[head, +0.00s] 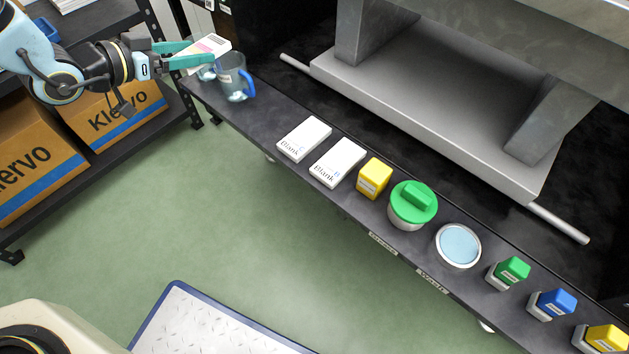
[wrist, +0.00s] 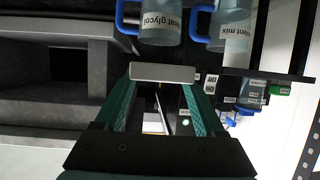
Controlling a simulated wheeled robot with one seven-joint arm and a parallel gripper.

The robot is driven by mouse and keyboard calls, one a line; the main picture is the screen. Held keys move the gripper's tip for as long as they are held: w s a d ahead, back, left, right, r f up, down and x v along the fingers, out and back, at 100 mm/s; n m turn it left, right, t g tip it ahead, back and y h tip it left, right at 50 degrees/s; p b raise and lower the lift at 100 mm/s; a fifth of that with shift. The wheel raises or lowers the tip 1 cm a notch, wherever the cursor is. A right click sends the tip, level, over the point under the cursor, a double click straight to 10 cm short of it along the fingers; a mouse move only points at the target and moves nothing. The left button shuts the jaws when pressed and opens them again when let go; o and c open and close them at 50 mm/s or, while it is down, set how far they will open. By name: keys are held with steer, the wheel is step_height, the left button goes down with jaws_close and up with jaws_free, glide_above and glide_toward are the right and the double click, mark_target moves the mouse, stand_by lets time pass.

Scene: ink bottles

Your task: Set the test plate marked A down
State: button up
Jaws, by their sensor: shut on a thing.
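My gripper (head: 196,55) is at the upper left in the head view, over the far left end of the narrow dark shelf. Its teal fingers are shut on a white plate (head: 213,43) with a pinkish patch; its letter cannot be read. In the wrist view the plate (wrist: 165,72) shows edge-on as a pale bar across the fingertips (wrist: 160,88). Whether it touches the shelf cannot be told. Two white plates marked Blank, apparently C (head: 304,138) and B (head: 338,162), lie flat on the shelf.
A clear jug with blue handle (head: 233,78) stands close to the held plate.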

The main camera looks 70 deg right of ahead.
mark_target(265, 123)
steer(key=s+d+f+m+g+y+b, duration=0.1)
steer(key=s+f+m+g+b, duration=0.15)
steer(key=s, duration=0.45)
steer(key=s+d+f+m+g+y+b, duration=0.1)
steer(key=s+m+g+y, duration=0.15)
steer(key=s, duration=0.35)
steer(key=shift+g+h, duration=0.3)
steer(key=shift+h, duration=0.15)
step_height(265, 123, down, 10)
steer(key=b, duration=0.3)
steer(key=shift+s+r+b, duration=0.15)
steer(key=shift+r+b, duration=0.1)
steer(key=shift+b, duration=0.1)
steer(key=shift+f, duration=0.15)
steer(key=o, duration=1.1)
steer(key=shift+o, duration=0.2)
steer(key=shift+a+r, duration=0.1)
steer(key=shift+r, duration=0.1)
steer(key=p+v, duration=0.2)
steer(key=v, duration=0.9)
steer(key=shift+w+a+r+p, duration=0.15)
steer(key=shift+w+a+p, duration=0.1)
steer(key=shift+p, duration=0.15)
